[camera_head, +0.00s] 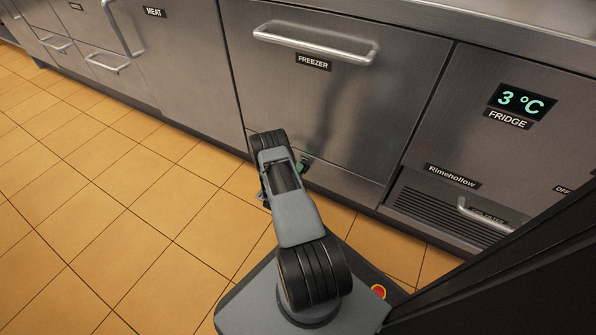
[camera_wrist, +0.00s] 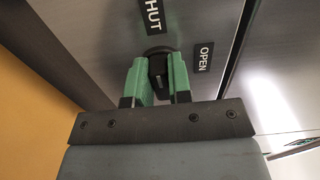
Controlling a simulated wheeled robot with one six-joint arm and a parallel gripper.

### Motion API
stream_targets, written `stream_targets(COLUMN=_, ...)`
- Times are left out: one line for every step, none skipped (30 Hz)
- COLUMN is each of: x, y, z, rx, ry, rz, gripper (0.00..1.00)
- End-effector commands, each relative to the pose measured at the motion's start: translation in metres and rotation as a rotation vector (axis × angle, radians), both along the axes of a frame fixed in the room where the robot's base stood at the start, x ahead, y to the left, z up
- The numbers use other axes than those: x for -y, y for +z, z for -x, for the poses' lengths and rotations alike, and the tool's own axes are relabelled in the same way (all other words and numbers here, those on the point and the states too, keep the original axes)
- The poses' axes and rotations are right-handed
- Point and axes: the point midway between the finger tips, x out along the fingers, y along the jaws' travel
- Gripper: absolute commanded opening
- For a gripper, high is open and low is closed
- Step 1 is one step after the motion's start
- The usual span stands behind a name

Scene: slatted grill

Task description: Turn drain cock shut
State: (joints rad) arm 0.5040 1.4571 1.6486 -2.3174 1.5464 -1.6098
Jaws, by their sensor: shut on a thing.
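The drain cock is a small black knob (camera_wrist: 158,70) on a round dark base, low on the steel front in the wrist view. My gripper (camera_wrist: 157,80) has its two green fingers on either side of the knob and is shut on it. The knob's grip lies roughly upright in the wrist picture, in line with the fingers. A SHUT label (camera_wrist: 152,15), partly cut off, is above the cock, and an OPEN label (camera_wrist: 204,57) is to its right. In the head view my arm hides the cock; only a bit of green finger (camera_head: 303,166) shows at the lower freezer front.
The freezer drawer (camera_head: 330,90) with its bar handle (camera_head: 315,44) is above my gripper. A fridge panel (camera_head: 510,105) and a vent grille (camera_head: 450,212) with a handle are to the right. Open tiled floor (camera_head: 110,210) lies to the left.

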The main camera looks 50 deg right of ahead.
Motion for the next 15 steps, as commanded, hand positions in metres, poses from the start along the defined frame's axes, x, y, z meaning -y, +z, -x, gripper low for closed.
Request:
stream_targets(x=0.0003, y=-0.0009, z=0.0021, rx=-0.006, ry=-0.005, rz=0.000, gripper=0.00)
stream_targets(x=0.0003, y=-0.0009, z=0.0022, rx=-0.007, ry=-0.005, rz=0.000, gripper=0.00)
stream_targets(x=0.0003, y=-0.0009, z=0.0022, rx=-0.007, ry=-0.005, rz=0.000, gripper=0.00)
stream_targets(x=0.0003, y=-0.0009, z=0.0022, rx=-0.007, ry=-0.005, rz=0.000, gripper=0.00)
stream_targets(x=0.0003, y=-0.0009, z=0.0022, rx=-0.007, ry=-0.005, rz=0.000, gripper=0.00)
stream_targets(x=0.0003, y=-0.0009, z=0.0022, rx=-0.007, ry=-0.005, rz=0.000, gripper=0.00)
stream_targets(x=0.0004, y=-0.0009, z=0.0023, rx=-0.007, ry=-0.006, rz=0.000, gripper=0.00)
stream_targets(x=0.0004, y=-0.0009, z=0.0023, rx=-0.007, ry=-0.006, rz=0.000, gripper=0.00)
stream_targets(x=0.0004, y=-0.0009, z=0.0023, rx=-0.007, ry=-0.006, rz=0.000, gripper=0.00)
stream_targets(x=0.0004, y=-0.0009, z=0.0023, rx=-0.007, ry=-0.006, rz=0.000, gripper=0.00)
stream_targets(x=0.0004, y=-0.0009, z=0.0024, rx=-0.007, ry=-0.006, rz=0.000, gripper=0.20)
stream_targets(x=0.0004, y=-0.0009, z=0.0024, rx=-0.007, ry=-0.006, rz=0.000, gripper=0.24)
stream_targets(x=0.0003, y=-0.0008, z=0.0022, rx=-0.006, ry=-0.005, rz=0.000, gripper=0.27)
stream_targets(x=0.0003, y=-0.0008, z=0.0020, rx=-0.006, ry=-0.005, rz=0.000, gripper=0.30)
stream_targets(x=0.0001, y=-0.0007, z=0.0016, rx=-0.006, ry=-0.004, rz=0.000, gripper=0.33)
